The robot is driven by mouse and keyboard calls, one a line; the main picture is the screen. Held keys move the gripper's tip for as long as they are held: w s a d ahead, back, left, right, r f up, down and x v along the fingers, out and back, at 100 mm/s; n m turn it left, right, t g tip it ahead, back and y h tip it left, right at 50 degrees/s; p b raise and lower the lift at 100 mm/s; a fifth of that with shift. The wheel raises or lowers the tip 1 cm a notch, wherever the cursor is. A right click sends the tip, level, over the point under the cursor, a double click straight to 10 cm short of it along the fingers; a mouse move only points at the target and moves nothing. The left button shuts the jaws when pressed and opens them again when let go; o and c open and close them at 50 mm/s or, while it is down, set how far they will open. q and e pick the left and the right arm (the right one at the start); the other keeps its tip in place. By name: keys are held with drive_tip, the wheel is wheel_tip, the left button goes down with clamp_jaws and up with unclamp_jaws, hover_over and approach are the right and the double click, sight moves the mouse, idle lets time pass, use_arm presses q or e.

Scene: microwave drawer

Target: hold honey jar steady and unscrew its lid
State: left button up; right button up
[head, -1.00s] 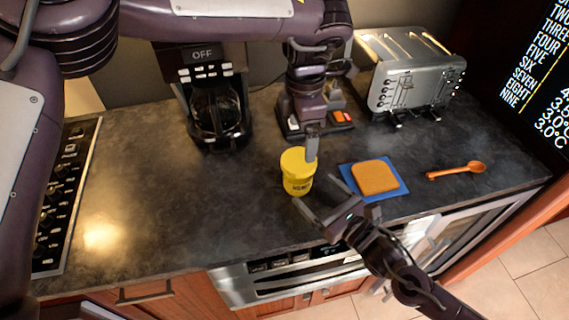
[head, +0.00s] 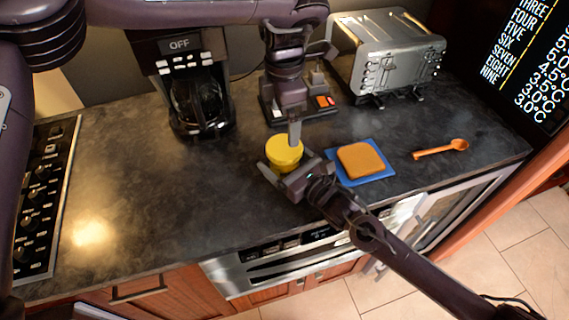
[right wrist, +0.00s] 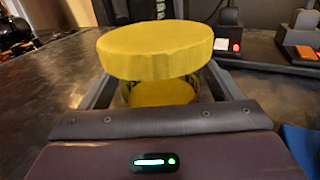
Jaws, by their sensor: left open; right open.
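The honey jar (right wrist: 160,93) stands upright on the counter, with its wide yellow lid (head: 285,150) on top. In the right wrist view the lid (right wrist: 155,50) fills the upper middle, above the yellow jar body. My right gripper (head: 288,172) is open, low at the jar's front, with one finger on each side of the body; contact cannot be told. My left gripper (head: 294,132) is open and points down at the lid's back right edge; whether it touches the lid is unclear. Most of the jar body is hidden in the head view by the lid and right gripper.
An orange-brown square slice (head: 362,160) on a blue mat (head: 343,179) lies just right of the jar. An orange spoon (head: 440,149) lies farther right. A coffee maker (head: 190,85) and toaster (head: 390,55) stand behind. The counter left of the jar is clear.

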sight(284, 146)
drive_tip(key=c, duration=1.8)
use_arm(q)
drive_tip(key=m, duration=0.7)
use_arm(e)
clamp_jaws()
use_arm(q)
drive_tip(key=m, duration=0.5)
drive_tip(key=shift+f+m, duration=0.1)
drive_tip(key=shift+m, duration=0.6)
drive_tip(key=shift+f, duration=3.9)
